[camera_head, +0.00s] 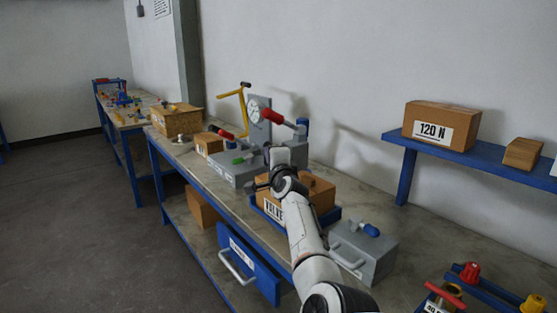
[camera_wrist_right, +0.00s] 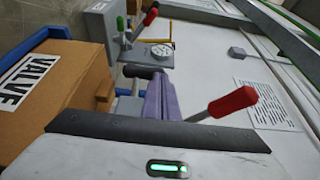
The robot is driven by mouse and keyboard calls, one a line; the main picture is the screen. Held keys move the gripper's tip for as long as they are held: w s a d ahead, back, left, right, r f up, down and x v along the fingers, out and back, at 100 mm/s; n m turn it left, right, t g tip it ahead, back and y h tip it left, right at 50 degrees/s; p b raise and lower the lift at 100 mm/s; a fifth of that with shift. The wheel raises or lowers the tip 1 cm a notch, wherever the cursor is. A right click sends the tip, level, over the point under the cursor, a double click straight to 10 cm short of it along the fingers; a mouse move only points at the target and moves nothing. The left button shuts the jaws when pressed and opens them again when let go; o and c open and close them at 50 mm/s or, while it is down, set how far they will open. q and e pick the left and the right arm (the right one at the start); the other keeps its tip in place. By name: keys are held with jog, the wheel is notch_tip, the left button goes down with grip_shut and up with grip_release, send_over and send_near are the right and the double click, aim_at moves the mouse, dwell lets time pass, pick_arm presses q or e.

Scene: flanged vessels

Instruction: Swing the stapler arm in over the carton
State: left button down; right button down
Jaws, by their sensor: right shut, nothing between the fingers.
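The carton, a brown box marked VALVE (camera_head: 318,196), sits in a blue tray on the bench; it also shows at the left of the wrist view (camera_wrist_right: 62,80). A lever with a red grip (camera_head: 275,116) stands behind it, beside a grey panel with a dial. In the wrist view a red grip on a grey rod (camera_wrist_right: 234,102) shows to the right of my fingers. I cannot tell for sure which part is the stapler arm. My right gripper (camera_head: 279,158) is shut and empty beside the carton; its fingers also show in the wrist view (camera_wrist_right: 158,88). My left gripper is out of view.
A grey box with a handle (camera_head: 365,250) stands right of the carton. A grey unit with a green knob (camera_head: 235,168) stands to the left. A blue shelf (camera_head: 470,160) holds a 120 N box (camera_head: 440,125). Bare bench shows behind the grey box.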

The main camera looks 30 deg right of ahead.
jog(key=shift+d+v, duration=0.2)
jog(key=shift+v, duration=3.65)
jog(key=s+a+f+n+g+y, duration=0.15)
jog(key=s+a+f+n, duration=0.25)
jog(key=s+f+n, duration=0.5)
jog(key=s+a+f+n+g+y, duration=0.15)
jog(key=s+a+f+n, duration=0.25)
jog(key=s+f, duration=0.85)
jog(key=s+a+f+n+g+y, duration=0.1)
jog(key=s+a+f+n+g, duration=0.15)
jog(key=s+f+n, duration=0.85)
jog(key=s+a+f+g+y, duration=0.1)
jog(key=s+a+f, duration=0.3)
jog(key=s, duration=0.3)
jog(key=s+a+f+m+g+y, duration=0.1)
jog(key=s+a+f+g, duration=0.1)
jog(key=s+f, duration=0.3)
jog(key=s+a, duration=0.1)
jog(key=s, duration=0.1)
jog(key=shift+s+a+f, duration=0.3)
jog(key=shift+s+a, duration=0.05)
jog(key=shift+a, duration=0.05)
jog(key=shift+w+g, duration=0.1)
jog(key=shift+g, duration=0.15)
